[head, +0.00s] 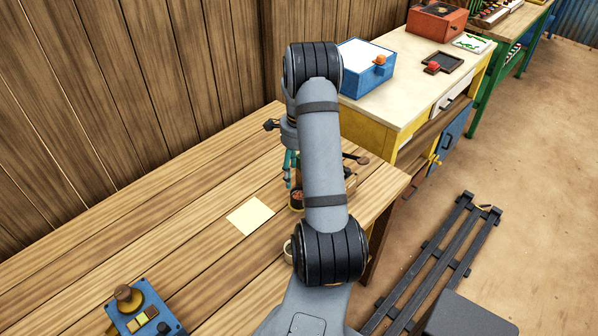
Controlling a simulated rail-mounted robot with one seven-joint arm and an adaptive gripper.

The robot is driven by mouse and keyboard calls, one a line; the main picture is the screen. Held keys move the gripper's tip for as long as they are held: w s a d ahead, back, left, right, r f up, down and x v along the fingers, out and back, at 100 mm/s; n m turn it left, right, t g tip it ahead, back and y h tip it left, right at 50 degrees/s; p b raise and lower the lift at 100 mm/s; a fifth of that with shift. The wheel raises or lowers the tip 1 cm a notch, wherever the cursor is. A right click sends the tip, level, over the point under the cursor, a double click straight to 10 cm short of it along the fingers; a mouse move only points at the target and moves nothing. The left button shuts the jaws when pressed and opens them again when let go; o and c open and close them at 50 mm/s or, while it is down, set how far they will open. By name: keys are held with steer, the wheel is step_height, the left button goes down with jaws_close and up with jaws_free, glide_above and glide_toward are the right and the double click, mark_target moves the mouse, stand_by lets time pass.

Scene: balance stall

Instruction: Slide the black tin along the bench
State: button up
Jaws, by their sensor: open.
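A small dark tin (296,200), open on top with something reddish inside, stands on the wooden bench (190,190) and looks like the black tin. My arm hides its right side. My gripper (291,172), with teal fingers, is just above and behind the tin as seen here. Its jaws are open; I see nothing held. My forearm covers part of the gripper, and I cannot tell whether a finger touches the tin.
A cream square (250,215) lies left of the tin. A pale round thing (288,251) is nearer, partly behind my arm. A blue box with a knob (145,312) stands at the lower left. A wooden object (350,178) shows right of my arm. The bench's left side is mostly clear.

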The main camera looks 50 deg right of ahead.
step_height(320, 180, down, 10)
steer(key=shift+f+p, duration=0.2)
steer(key=shift+p, duration=0.95)
steer(key=shift+c, duration=1.1)
steer(key=c, duration=1)
